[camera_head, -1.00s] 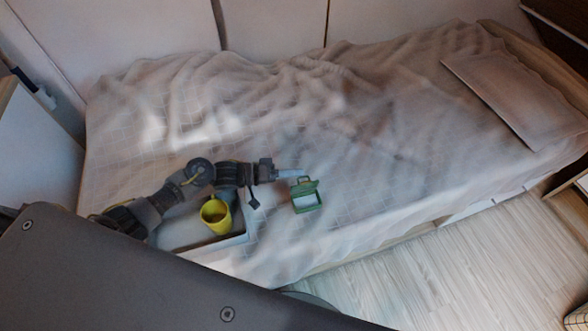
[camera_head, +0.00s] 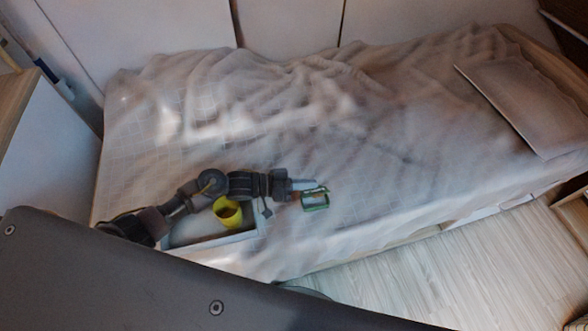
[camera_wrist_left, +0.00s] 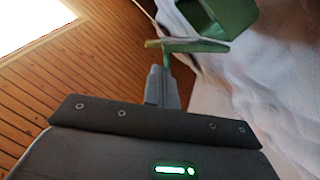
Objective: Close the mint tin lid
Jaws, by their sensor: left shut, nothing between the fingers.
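The green mint tin (camera_head: 316,207) lies on the bed near its front edge. Its lid (camera_head: 317,190) stands partly open along the far side, tilted over the tin, with some of the pale inside showing. My left gripper (camera_head: 308,185) is shut and empty, its tips at the lid's far left part. In the left wrist view the shut fingers (camera_wrist_left: 165,72) reach up to the thin edge of the lid (camera_wrist_left: 192,45), with the tin body (camera_wrist_left: 222,14) beyond. I cannot tell whether the tips press on the lid. My right gripper is not in view.
A yellow cup (camera_head: 228,212) stands in a white tray (camera_head: 215,241) left of the tin, beneath my left arm. A rumpled blanket (camera_head: 400,150) covers the bed. A flat pillow (camera_head: 520,105) lies far right. The bed right of the tin is clear.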

